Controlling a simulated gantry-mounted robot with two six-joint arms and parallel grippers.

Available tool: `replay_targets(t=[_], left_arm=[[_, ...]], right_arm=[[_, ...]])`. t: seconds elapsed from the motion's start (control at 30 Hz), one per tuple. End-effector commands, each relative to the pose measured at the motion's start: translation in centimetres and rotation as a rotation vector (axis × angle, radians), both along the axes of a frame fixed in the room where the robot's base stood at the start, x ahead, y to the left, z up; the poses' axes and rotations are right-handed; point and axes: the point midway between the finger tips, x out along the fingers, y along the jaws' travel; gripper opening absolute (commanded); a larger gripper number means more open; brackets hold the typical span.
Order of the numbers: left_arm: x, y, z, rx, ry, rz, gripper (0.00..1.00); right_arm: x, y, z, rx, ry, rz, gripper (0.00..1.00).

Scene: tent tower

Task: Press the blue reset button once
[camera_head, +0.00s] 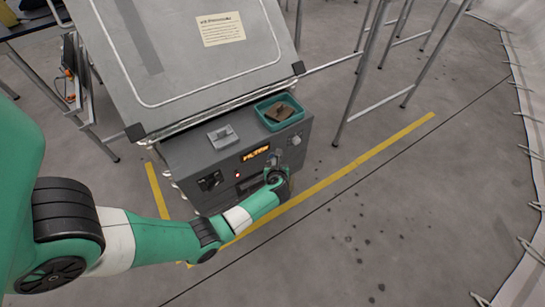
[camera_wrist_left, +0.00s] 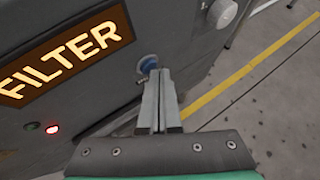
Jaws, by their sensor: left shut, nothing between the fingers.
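The blue reset button (camera_wrist_left: 147,65) is a small round button on the grey machine's front panel, right of the lit FILTER sign (camera_wrist_left: 62,60). My left gripper (camera_wrist_left: 158,74) is shut and empty, its fingertips right at the button and overlapping its lower right edge in the left wrist view. I cannot tell whether they touch it or whether it is pressed in. In the head view my left arm reaches in from the left and its gripper end (camera_head: 279,180) is against the panel's right part, hiding the button. My right gripper is not in view.
The grey machine (camera_head: 190,160) has a red light (camera_head: 237,175), a knob (camera_wrist_left: 222,12) and a teal tray (camera_head: 266,122) on top. A large tilted panel (camera_head: 190,70) stands behind it. Metal table legs (camera_head: 362,70) are to the right. Yellow-lined floor (camera_head: 340,176) is clear in front.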

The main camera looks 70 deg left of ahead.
Motion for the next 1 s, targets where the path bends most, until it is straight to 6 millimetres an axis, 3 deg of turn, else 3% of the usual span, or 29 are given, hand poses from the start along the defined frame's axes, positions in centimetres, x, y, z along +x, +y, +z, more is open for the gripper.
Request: replay_targets(t=[0.67,1.0], left_arm=[[-0.1,0.5,0.0,0.001,0.0,0.0,0.0],[0.2,-0.9,0.1,-0.001,0.001,-0.001,0.0]], right_arm=[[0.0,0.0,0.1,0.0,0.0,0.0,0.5],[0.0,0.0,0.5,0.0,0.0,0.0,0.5]])
